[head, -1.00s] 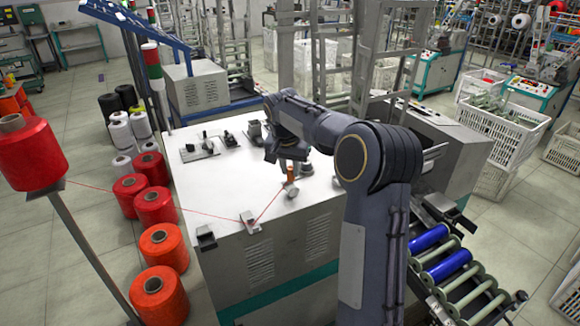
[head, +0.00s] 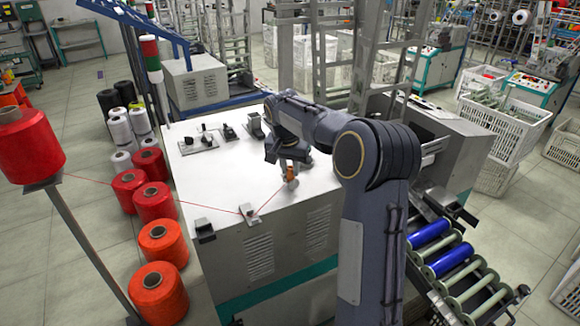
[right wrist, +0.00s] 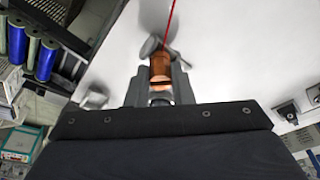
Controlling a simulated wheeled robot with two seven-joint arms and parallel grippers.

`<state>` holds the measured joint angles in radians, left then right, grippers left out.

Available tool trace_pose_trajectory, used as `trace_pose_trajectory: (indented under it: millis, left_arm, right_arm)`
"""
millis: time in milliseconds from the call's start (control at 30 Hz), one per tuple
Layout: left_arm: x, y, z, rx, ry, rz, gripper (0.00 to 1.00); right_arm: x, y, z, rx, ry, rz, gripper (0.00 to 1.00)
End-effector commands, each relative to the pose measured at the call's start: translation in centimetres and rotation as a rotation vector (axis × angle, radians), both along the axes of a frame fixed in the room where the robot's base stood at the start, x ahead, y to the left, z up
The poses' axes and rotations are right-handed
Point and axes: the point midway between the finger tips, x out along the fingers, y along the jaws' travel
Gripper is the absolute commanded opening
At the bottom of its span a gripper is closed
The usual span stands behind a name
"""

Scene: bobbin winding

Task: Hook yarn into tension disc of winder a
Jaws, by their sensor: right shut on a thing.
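Winder a is the white-topped machine (head: 235,165) in the middle of the head view. My right gripper (head: 290,166) is low over its top, shut on a small orange-copper piece (right wrist: 160,67) that the red yarn (right wrist: 171,20) runs to. A small silver disc-like part (right wrist: 151,46), apparently the tension disc, is right by the piece; I cannot tell whether the yarn is in it. In the head view the yarn runs from the red cone (head: 27,145) through a front guide bracket (head: 248,213) to my right gripper. My left gripper is not in view.
Small fittings (head: 197,144) stand at the back left of the machine top. Red cones (head: 155,200) stand on the floor at left. A roller conveyor with blue bobbins (head: 428,235) is at right.

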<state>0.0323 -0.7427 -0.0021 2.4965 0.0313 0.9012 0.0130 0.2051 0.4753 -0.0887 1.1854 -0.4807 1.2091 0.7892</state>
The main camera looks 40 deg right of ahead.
Motion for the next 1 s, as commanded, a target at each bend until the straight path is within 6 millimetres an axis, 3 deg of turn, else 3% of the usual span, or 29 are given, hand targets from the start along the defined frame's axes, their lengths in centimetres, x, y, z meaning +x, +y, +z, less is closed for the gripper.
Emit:
trace_pose_trajectory:
  millis: [267, 1000]
  left_arm:
    - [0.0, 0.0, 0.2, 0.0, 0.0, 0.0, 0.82]
    - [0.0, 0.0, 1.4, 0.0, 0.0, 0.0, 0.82]
  right_arm:
    - [0.0, -0.2, 0.1, -0.001, -0.001, 0.0, 0.02]
    - [-0.8, -3.8, 0.4, 0.0, 0.0, -0.002, 0.02]
